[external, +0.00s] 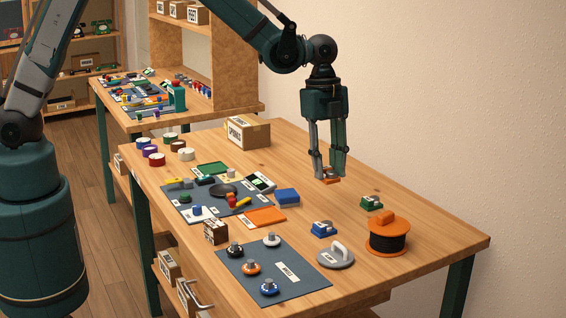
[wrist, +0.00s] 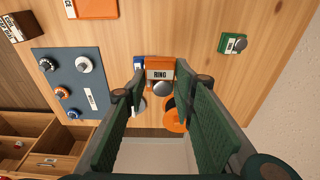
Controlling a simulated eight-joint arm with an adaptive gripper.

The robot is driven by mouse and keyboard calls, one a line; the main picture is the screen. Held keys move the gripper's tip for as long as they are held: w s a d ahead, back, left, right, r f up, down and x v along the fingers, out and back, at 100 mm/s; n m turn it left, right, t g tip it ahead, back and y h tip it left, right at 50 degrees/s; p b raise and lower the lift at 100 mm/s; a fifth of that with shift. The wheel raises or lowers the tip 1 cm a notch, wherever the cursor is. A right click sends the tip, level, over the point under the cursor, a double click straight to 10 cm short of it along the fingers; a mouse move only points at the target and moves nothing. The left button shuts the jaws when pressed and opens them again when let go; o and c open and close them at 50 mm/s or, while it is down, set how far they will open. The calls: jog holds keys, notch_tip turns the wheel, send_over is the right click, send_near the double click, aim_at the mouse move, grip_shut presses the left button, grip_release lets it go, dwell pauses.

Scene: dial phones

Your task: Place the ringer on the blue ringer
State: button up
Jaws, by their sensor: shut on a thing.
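My gripper (external: 328,176) is shut on an orange ringer (external: 331,181) and holds it above the table. In the wrist view the held ringer (wrist: 160,64) shows its RING label and a round grey bell between my fingers. The blue ringer (external: 323,229) sits on the table, in front of and below my gripper in the external view. In the wrist view only a blue edge of it (wrist: 138,62) shows, the rest hidden behind the held ringer. A green ringer (external: 371,204) sits farther right; it also shows in the wrist view (wrist: 233,43).
A black and orange spool (external: 388,240) and a grey disc with a handle (external: 336,256) stand close to the blue ringer. A grey mat (external: 296,291) with several bells lies at the front left. A blue block (external: 287,196) and an orange plate (external: 265,217) lie left.

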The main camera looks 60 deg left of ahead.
send_over(325, 224)
jog(key=shift+a+r, duration=0.3)
jog(key=shift+f, duration=0.1)
jog(key=shift+f, duration=3.05)
jog(key=shift+f, duration=0.1)
jog(key=shift+f, duration=1.75)
jog(key=shift+f+b, duration=0.1)
jog(key=shift+b, duration=0.25)
jog(key=o, duration=0.6)
jog(key=shift+f, duration=0.1)
jog(key=shift+c, duration=0.2)
jog(key=o, duration=0.4)
